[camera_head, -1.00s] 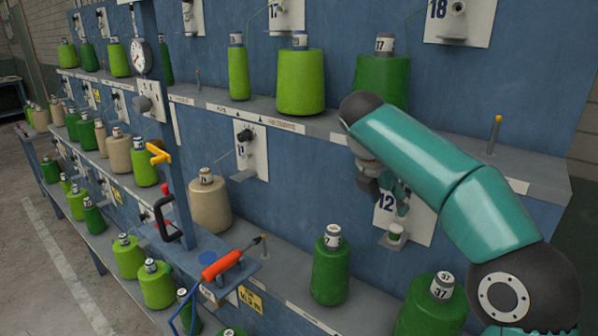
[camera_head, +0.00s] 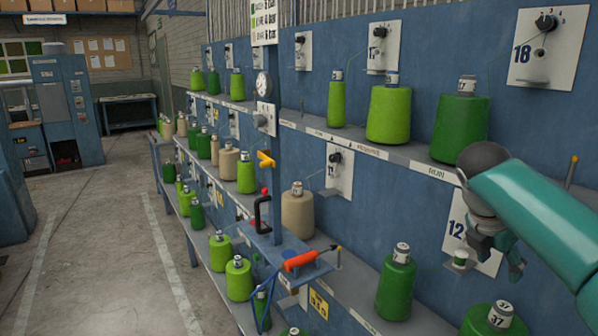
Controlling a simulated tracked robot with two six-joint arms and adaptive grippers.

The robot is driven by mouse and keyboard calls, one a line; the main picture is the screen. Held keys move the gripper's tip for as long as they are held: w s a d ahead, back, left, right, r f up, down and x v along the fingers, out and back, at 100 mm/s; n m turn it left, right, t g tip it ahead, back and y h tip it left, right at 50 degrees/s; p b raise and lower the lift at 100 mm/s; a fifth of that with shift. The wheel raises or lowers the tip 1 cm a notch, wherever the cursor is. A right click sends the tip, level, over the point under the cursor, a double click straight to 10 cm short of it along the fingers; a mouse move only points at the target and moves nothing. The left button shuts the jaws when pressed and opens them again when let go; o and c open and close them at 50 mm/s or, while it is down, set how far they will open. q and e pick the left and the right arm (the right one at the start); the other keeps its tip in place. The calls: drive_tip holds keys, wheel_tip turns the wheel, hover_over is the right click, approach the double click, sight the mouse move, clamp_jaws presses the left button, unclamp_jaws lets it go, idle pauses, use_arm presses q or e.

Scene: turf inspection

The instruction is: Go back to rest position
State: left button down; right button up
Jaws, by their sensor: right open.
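My right arm comes in from the right edge in teal and black. Its right gripper (camera_head: 497,250) hangs open in front of the plate numbered 12 (camera_head: 458,228) on the blue rack panel. A small green-and-white piece (camera_head: 460,259) sits at that plate's lower holder, just left of the fingers; I cannot tell whether they touch it. A dark green yarn cone (camera_head: 460,127) stands on the upper shelf above the gripper. My left gripper is not in view.
The rack's shelves carry several green and beige cones (camera_head: 297,212). An orange-handled tool (camera_head: 301,260) with a blue hose lies on a small blue ledge, beside a black-and-red clamp-like handle (camera_head: 262,212). Open floor (camera_head: 110,255) lies left; a blue machine (camera_head: 66,110) stands at the back.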

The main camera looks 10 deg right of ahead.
drive_tip(key=w+a+f+m+y, duration=0.15)
drive_tip(key=a+f, duration=0.35)
drive_tip(key=f, duration=0.5)
drive_tip(key=a+f+m+y, duration=0.2)
drive_tip(key=a+f, duration=0.4)
drive_tip(key=f, duration=0.5)
drive_tip(key=w+a+f+m+y, duration=0.15)
drive_tip(key=a+f, duration=0.35)
drive_tip(key=f, duration=0.5)
drive_tip(key=s+a+f+m+g+y, duration=0.1)
drive_tip(key=s+a+f+m+y, duration=0.1)
drive_tip(key=s+a+f+m, duration=0.4)
drive_tip(key=s+a+f+m+y, duration=0.2)
drive_tip(key=s+a+f, duration=0.15)
drive_tip(key=f, duration=0.45)
drive_tip(key=s+a+f+m, duration=0.1)
drive_tip(key=s+f+m, duration=0.2)
drive_tip(key=s+m, duration=0.2)
drive_tip(key=s+a+f+m, duration=0.1)
drive_tip(key=s+m, duration=0.4)
drive_tip(key=s, duration=0.5)
drive_tip(key=shift+a+f+y, duration=0.35)
drive_tip(key=shift+f+y, duration=0.05)
drive_tip(key=shift+f, duration=0.5)
